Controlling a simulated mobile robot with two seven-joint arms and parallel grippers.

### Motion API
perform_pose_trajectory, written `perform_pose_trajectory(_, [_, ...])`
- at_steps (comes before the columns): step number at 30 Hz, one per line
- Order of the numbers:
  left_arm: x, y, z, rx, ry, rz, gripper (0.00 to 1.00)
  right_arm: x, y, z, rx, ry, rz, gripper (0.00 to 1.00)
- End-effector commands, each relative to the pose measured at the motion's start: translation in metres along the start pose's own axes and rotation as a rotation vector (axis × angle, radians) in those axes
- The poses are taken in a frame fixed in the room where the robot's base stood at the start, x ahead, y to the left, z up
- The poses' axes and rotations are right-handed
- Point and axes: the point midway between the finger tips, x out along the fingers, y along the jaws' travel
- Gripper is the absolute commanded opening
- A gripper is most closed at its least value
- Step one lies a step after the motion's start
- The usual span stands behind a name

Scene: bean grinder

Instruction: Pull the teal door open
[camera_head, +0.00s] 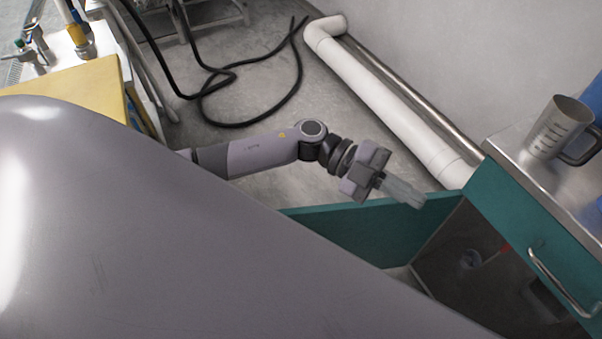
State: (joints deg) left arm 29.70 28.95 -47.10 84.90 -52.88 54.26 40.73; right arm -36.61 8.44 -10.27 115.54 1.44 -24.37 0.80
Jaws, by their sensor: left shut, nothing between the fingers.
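The teal door (345,232) stands swung out from the cabinet, its panel reaching left from the cabinet's corner. The cabinet's dark inside (455,255) shows to the right of it. My left gripper (408,193) is shut and empty, just above the door's top edge near the hinge end; I cannot tell whether it touches the door. The door's lower part and its outer left end are hidden behind my own grey body. My right gripper is not in view.
A steel worktop (530,155) bears a metal jug (560,128) above a teal drawer with a metal handle (560,283). A white pipe (385,100) runs along the wall. A black hose (265,120) lies on the floor. A yellow board (75,85) is at left.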

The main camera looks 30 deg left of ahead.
Motion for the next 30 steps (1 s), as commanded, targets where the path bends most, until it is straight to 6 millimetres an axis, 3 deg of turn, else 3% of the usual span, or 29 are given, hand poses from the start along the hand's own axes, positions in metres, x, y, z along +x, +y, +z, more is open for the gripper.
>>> perform_pose_trajectory(1, [-0.007, 0.011, 0.014, 0.024, -0.013, 0.092, 0.00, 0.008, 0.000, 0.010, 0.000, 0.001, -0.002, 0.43])
perform_pose_trajectory(5, [-0.035, 0.031, 0.039, 0.043, -0.064, 0.336, 0.00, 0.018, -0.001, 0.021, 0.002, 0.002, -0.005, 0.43])
perform_pose_trajectory(10, [-0.094, 0.046, 0.074, 0.016, -0.201, 0.641, 0.00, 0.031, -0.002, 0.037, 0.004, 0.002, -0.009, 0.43])
perform_pose_trajectory(15, [-0.170, 0.046, 0.099, -0.066, -0.399, 0.892, 0.00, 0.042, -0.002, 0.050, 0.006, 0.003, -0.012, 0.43])
perform_pose_trajectory(18, [-0.208, 0.042, 0.104, -0.125, -0.507, 0.991, 0.00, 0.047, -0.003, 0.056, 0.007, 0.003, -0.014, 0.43])
perform_pose_trajectory(21, [-0.235, 0.037, 0.104, -0.173, -0.584, 1.053, 0.00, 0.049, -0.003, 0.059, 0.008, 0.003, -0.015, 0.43])
perform_pose_trajectory(25, [-0.252, 0.034, 0.103, -0.207, -0.633, 1.088, 0.00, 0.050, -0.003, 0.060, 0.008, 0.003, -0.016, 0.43])
perform_pose_trajectory(30, [-0.250, 0.047, 0.108, -0.213, -0.638, 1.096, 0.00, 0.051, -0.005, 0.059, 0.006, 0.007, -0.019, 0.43])
